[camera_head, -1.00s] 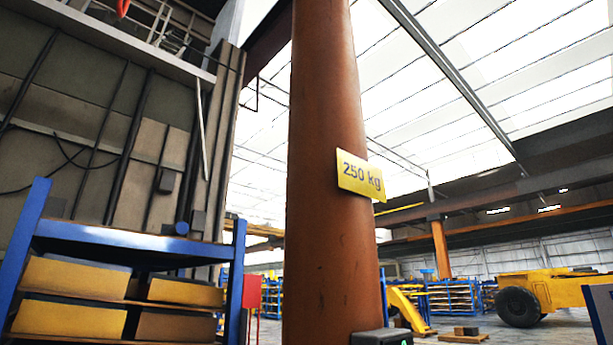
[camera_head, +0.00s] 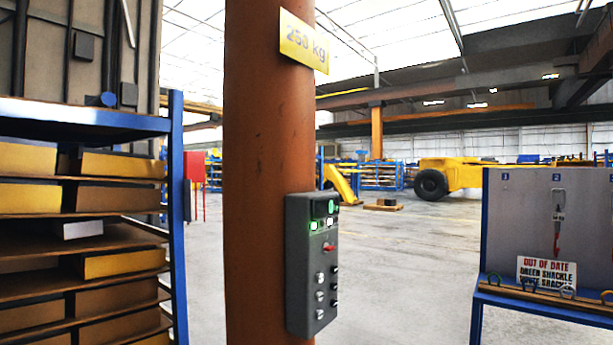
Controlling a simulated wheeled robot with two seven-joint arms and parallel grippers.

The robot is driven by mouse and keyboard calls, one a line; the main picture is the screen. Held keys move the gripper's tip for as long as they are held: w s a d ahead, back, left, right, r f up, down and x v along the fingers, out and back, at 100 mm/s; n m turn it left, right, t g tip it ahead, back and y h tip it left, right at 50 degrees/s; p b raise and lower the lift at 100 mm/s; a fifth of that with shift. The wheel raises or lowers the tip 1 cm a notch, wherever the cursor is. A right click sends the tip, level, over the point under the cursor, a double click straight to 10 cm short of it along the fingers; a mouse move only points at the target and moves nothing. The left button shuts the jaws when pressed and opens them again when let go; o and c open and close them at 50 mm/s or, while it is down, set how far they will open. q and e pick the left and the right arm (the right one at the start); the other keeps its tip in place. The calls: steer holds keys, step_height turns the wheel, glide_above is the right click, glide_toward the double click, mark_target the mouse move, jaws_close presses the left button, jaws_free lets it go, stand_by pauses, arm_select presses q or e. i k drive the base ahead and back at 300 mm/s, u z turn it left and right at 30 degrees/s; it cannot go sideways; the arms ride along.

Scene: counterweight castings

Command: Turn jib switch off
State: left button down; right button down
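A dark grey control box (camera_head: 312,265) is mounted on the right side of an orange-brown column (camera_head: 262,170). Its face has green lit parts near the top, a red switch lever (camera_head: 329,247) below them, and several grey and black knobs or buttons lower down. I cannot read which way the red lever is set. A yellow "250 kg" sign (camera_head: 303,42) is on the column above the box. Neither of my grippers is in view.
A blue rack (camera_head: 177,220) with yellow and brown blocks stands close on the left. A grey-blue board stand (camera_head: 515,225) with shackles and an "OUT OF DATE" sign (camera_head: 546,271) is on the right. Open floor lies between the column and the stand. A yellow vehicle (camera_head: 455,176) is farther back.

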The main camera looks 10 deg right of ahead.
mark_target(327, 248)
steer(key=z, duration=0.5)
steer(key=k, duration=1.25)
steer(key=z, duration=1.1)
steer(key=i, duration=2.55)
steer(key=u, duration=1)
steer(key=i, duration=0.85)
steer(key=u, duration=0.9)
